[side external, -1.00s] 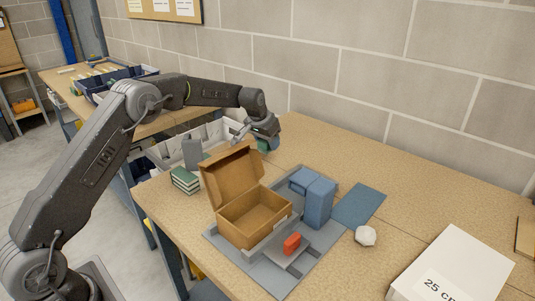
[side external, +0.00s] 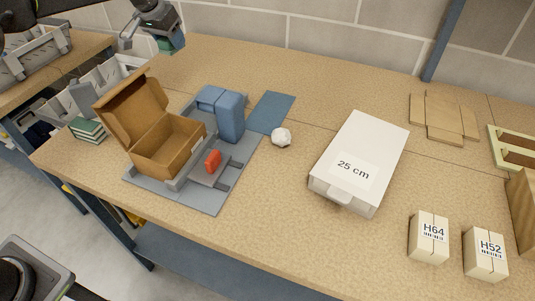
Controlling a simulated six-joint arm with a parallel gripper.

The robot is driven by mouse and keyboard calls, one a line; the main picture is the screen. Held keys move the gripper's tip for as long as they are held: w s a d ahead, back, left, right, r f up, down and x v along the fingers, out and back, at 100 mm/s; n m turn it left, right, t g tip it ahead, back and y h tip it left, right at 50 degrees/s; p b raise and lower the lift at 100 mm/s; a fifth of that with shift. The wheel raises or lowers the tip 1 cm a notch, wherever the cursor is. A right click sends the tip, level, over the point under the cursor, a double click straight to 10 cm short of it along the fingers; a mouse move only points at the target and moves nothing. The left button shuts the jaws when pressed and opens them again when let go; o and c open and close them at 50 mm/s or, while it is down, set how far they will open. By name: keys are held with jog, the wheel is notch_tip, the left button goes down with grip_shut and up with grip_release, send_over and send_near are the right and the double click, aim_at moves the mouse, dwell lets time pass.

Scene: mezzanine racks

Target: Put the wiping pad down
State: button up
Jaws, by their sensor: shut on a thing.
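My gripper (side external: 168,34) is at the top left of the side external view, over the back left of the workbench near the wall. It is shut on a small teal-green block, which I take to be the wiping pad (side external: 170,46). Only the lower part of the pad shows under the jaws. I cannot tell whether the pad touches the bench top. A flat blue mat (side external: 271,112) lies bare on the bench (side external: 300,75), to the right of the grey fixture, away from my gripper.
An open cardboard box (side external: 168,150) stands on a grey fixture (side external: 205,200) with a blue block (side external: 230,117) and a red part (side external: 212,160). A white crumpled ball (side external: 281,137), white "25 cm" box (side external: 362,155) and green-edged stack (side external: 88,130) stand nearby. The back middle is clear.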

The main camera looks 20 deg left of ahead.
jog(key=s+d+m, duration=0.2)
jog(key=s+d, duration=0.1)
jog(key=d, duration=0.3)
jog(key=s+d+m+h, duration=0.1)
jog(key=s+d+m, duration=0.1)
jog(key=s+d, duration=0.2)
jog(key=s+d+m+h, duration=0.1)
jog(key=s+d, duration=0.3)
jog(key=d, duration=0.4)
jog(key=shift+d+r+m+g, duration=0.1)
jog(key=shift+r+m+g, duration=0.2)
jog(key=shift+m, duration=0.1)
jog(key=s+d+m, duration=0.3)
jog(key=s+d, duration=0.3)
jog(key=s, duration=0.3)
send_over(274, 186)
jog(key=s+a, duration=0.1)
jog(key=shift+g+h, duration=0.3)
jog(key=shift+h, duration=0.1)
notch_tip(274, 186, down, 13)
jog(key=shift+f, duration=2)
